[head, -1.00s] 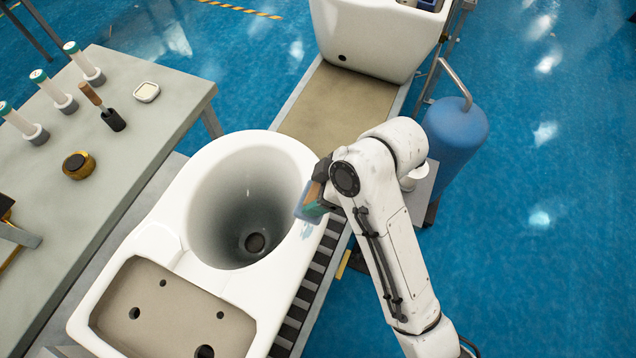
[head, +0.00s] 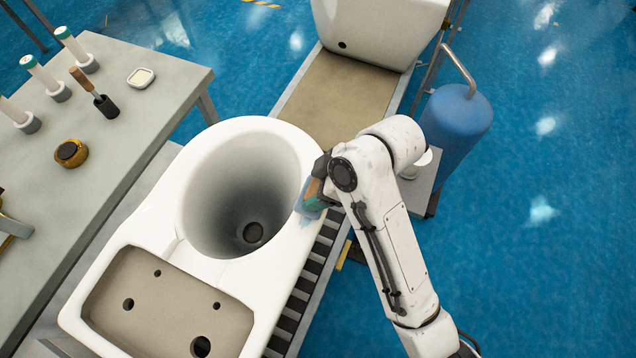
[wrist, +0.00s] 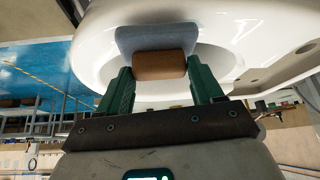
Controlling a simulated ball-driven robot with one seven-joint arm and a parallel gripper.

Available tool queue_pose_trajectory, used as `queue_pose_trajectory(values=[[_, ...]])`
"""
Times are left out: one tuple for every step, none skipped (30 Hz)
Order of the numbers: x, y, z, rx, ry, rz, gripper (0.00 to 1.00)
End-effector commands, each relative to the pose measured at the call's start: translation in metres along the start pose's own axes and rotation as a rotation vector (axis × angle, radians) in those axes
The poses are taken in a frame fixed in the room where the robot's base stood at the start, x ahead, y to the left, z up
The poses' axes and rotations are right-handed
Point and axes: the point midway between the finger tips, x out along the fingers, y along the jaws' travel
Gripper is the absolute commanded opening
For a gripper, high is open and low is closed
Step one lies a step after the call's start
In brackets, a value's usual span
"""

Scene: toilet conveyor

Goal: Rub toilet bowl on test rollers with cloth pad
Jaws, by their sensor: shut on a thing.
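The white toilet bowl (head: 160,215) sits on the dark test rollers (head: 318,262), with its round opening facing up and its flat tank deck toward the near left. My gripper (head: 318,193) is at the right rim of the bowl. It is shut on the cloth pad (head: 306,203), which has a blue-grey face and a brown block. In the wrist view the pad (wrist: 158,40) lies against the white bowl (wrist: 95,45), with the brown block between the green fingers of my gripper (wrist: 157,78). A faint bluish patch shows on the rim beside the pad. The pad's contact face is hidden.
A grey table (head: 140,120) on the left holds several white tubes, a brown-handled brush (head: 95,93), a small dish (head: 140,78) and a yellow round item (head: 71,153). Another white toilet (head: 375,30) stands farther along the belt (head: 335,95). A blue tank (head: 455,125) stands right of my arm.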

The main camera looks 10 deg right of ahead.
Motion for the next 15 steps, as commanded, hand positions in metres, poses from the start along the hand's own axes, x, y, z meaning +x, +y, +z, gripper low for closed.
queue_pose_trajectory(values=[[0.0,0.0001,-0.0001,0.0,0.0,0.0,0.42],[0.0001,0.0001,0.0,0.0,0.0,0.0,0.42],[0.0004,0.0001,0.0002,0.0,0.0,0.0,0.42],[0.0007,0.0001,0.0003,0.0,0.0,0.0,0.42],[0.001,0.0001,0.0006,0.0,0.0,0.0,0.42],[0.0016,0.0001,0.0009,0.0,0.0,0.0,0.42],[0.002,0.0001,0.0012,0.0,0.0,0.0,0.42],[0.0025,0.0001,0.0014,0.0,0.0,0.0,0.42],[0.0032,0.0001,0.0018,0.0,0.0,0.0,0.42],[0.0037,0.0001,0.0021,0.0,0.0,0.0,0.42],[0.0042,0.0001,0.0024,0.0,0.0,0.0,0.42],[0.0048,0.0001,0.0027,0.0,0.0,0.0,0.42],[0.0053,0.0001,0.003,0.0,0.0,0.0,0.42],[0.0058,0.0001,0.0032,0.0,0.0,0.0,0.42],[0.0064,0.0001,0.0036,0.0,0.0,0.0,0.42]])
